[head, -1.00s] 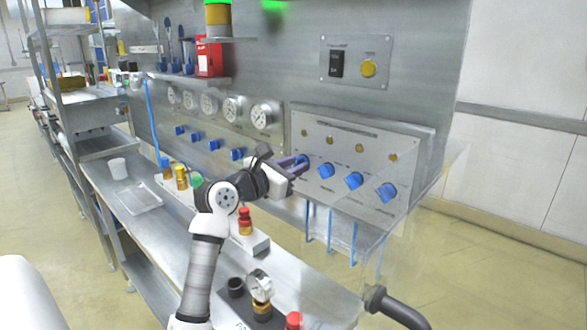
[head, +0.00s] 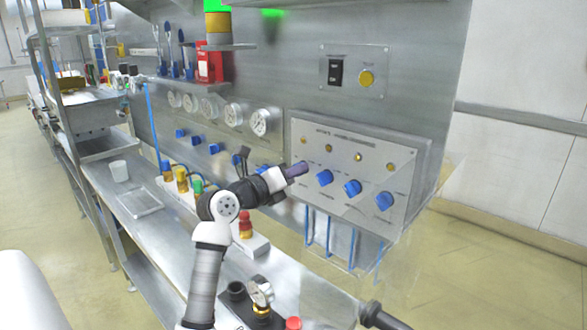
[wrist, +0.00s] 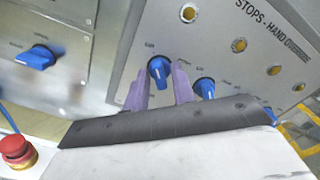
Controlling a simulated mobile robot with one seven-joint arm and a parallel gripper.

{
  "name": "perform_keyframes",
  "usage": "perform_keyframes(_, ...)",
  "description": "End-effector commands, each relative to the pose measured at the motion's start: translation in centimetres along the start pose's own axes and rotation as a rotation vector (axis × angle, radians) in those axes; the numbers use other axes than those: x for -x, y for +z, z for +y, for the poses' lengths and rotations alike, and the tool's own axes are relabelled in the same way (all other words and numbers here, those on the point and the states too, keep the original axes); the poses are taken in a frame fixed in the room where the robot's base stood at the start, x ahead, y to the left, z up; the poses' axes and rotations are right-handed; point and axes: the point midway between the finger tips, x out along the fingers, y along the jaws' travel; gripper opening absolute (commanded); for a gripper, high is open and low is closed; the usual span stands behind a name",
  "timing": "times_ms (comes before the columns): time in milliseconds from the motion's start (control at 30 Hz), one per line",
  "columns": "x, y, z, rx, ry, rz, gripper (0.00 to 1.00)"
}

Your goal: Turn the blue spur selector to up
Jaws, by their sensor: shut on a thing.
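My gripper (wrist: 160,88) has purple fingers on both sides of the leftmost blue selector knob (wrist: 158,70) on the sloped metal panel. It is shut on that knob. In the wrist view the knob's long axis runs close to the fingers' direction, and its top shows between them. In the head view my gripper (head: 298,169) reaches the panel's left side and hides this knob. To its right are similar blue knobs (head: 325,178), (head: 352,187) and (head: 385,200). The small labels are too blurred to tell which is named spur.
Another panel with blue knobs (wrist: 38,57) and round gauges (head: 260,121) lies to the left. A red button (wrist: 17,150) stands on the bench below. Blue tubes (head: 330,240) hang under the panel. A black switch (head: 335,70) and yellow button (head: 367,78) are above.

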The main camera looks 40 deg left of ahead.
Motion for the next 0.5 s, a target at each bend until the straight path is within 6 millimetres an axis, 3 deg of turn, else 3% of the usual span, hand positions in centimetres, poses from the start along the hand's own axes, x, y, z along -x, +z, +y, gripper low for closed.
perform_keyframes(500, 0.06, 0.26, -0.11, 0.126, -0.001, -0.006, 0.03)
